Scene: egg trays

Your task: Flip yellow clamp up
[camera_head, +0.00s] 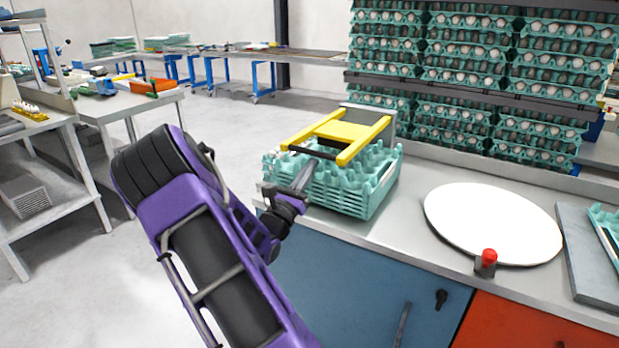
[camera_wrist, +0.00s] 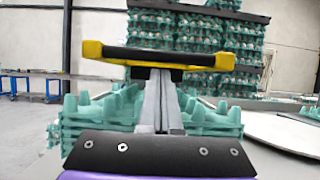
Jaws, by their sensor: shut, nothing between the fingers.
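The yellow clamp (camera_head: 357,133) is a flat yellow frame with a black bar across its near end. It lies roughly level over a stack of teal egg trays (camera_head: 345,190) on the counter. In the wrist view the clamp's near end (camera_wrist: 226,62) spans the upper middle, with the trays (camera_wrist: 215,118) behind and below. My gripper (camera_head: 310,168) reaches in from the left front, its fingers shut and empty. In the wrist view my gripper (camera_wrist: 160,76) has its tips just below the black bar. I cannot tell whether they touch it.
The counter (camera_head: 415,185) carries a white round disc (camera_head: 490,222) right of the trays and a red button (camera_head: 489,256) near the front edge. Tall racks of filled egg trays (camera_head: 465,65) stand behind. The floor (camera_head: 235,120) at left is open, with workbenches beyond.

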